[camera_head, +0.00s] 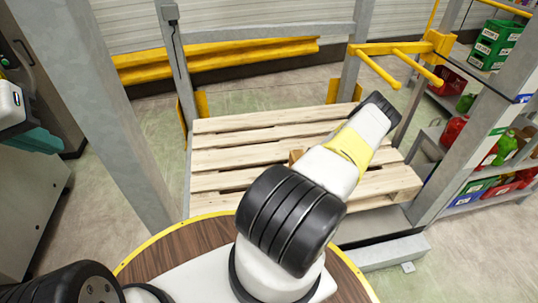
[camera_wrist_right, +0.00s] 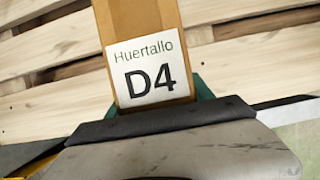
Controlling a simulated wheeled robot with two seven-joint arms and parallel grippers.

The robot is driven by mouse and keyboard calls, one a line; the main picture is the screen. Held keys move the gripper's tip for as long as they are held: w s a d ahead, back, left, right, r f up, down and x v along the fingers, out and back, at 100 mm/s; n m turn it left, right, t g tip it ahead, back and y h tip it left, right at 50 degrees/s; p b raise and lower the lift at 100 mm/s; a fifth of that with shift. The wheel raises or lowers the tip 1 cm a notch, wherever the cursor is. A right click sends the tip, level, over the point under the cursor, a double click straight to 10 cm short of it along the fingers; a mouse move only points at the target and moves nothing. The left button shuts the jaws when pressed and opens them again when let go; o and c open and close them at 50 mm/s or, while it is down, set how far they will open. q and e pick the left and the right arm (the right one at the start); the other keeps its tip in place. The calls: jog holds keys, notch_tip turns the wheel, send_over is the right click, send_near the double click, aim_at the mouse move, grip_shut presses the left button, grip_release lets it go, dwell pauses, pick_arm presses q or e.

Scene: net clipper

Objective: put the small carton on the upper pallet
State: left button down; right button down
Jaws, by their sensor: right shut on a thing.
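The small carton (camera_wrist_right: 145,65) is brown, with a white label reading "Huertallo D4", in the right wrist view. My right gripper (camera_wrist_right: 165,112) is shut on it; a dark pad and a teal edge lie against its near end. In the head view my right arm hides most of the carton; a small brown bit (camera_head: 296,157) shows beside the arm. The wooden pallet (camera_head: 235,158) lies in the grey frame, under the carton; I cannot tell whether they touch. My left gripper (camera_head: 36,139), white and teal, is at the left edge, far from the carton; its jaws are unclear.
Grey posts (camera_head: 87,90) stand left and right of the pallet. Yellow prongs (camera_head: 400,68) stick out at the upper right. Shelves with colored crates (camera_head: 495,45) stand at the right. The visible slats at the pallet's left are bare.

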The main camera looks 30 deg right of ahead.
jog(key=w+a, duration=0.1)
jog(key=w, duration=0.1)
jog(key=w+a, duration=0.1)
jog(key=w, duration=0.1)
jog(key=w+a, duration=0.2)
jog(key=shift+w+f, duration=0.3)
jog(key=shift+w, duration=0.05)
jog(key=f, duration=0.2)
jog(key=shift+w+a+f, duration=0.2)
jog(key=shift+w+f, duration=0.1)
jog(key=shift+f, duration=0.45)
jog(key=shift+f, duration=0.15)
jog(key=shift+c, duration=2)
grip_release()
jog(key=shift+s, duration=0.1)
